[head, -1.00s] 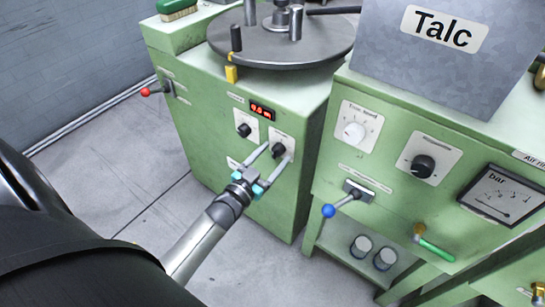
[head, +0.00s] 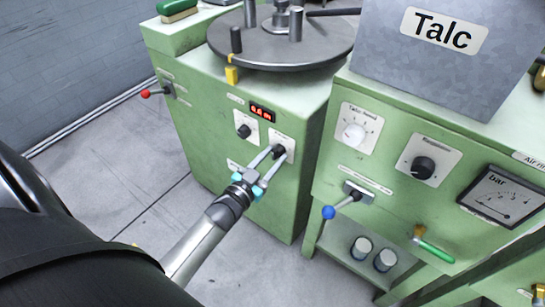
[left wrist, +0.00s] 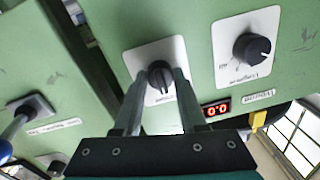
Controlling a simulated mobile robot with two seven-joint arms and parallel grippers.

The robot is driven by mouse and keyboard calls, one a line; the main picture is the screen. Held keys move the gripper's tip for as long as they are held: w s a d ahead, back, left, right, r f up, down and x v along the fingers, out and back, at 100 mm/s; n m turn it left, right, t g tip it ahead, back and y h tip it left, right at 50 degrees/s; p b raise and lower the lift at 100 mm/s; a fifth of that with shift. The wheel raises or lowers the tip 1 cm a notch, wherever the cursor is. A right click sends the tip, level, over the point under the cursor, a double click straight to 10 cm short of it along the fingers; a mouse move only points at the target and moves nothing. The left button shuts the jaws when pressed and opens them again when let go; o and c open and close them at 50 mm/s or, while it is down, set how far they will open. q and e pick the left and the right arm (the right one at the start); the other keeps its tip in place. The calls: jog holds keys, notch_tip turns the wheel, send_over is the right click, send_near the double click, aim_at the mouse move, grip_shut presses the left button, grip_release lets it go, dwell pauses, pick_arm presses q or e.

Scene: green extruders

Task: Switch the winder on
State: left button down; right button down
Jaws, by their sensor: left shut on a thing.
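The green winder (head: 213,135) stands at the left with a round grey turntable (head: 270,45) on top. Its front has a red display (head: 262,113) and two black knobs on white plates. My left gripper (head: 277,153) is shut on the lower right knob (head: 281,150), one finger on each side. In the left wrist view this knob (left wrist: 160,79) sits between the fingertips. The other knob (head: 243,130) is untouched and also shows in the left wrist view (left wrist: 250,47). The plate lettering is too small to read. My right gripper is not in view.
A second green machine (head: 385,165) stands close on the right, with a talc box (head: 440,60), dials, a pressure gauge (head: 500,195) and a blue-ended lever (head: 329,212). A red-ended lever (head: 147,93) sticks out at the winder's left. The floor at left is clear.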

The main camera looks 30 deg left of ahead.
pick_arm(q)
jog(key=shift+m, duration=0.3)
jog(key=m, duration=0.3)
jog(key=shift+m, duration=0.4)
jog(key=shift+f+m, duration=0.1)
jog(key=shift+m, duration=1.8)
jog(key=shift+a+m, duration=0.1)
jog(key=shift+m, duration=1.8)
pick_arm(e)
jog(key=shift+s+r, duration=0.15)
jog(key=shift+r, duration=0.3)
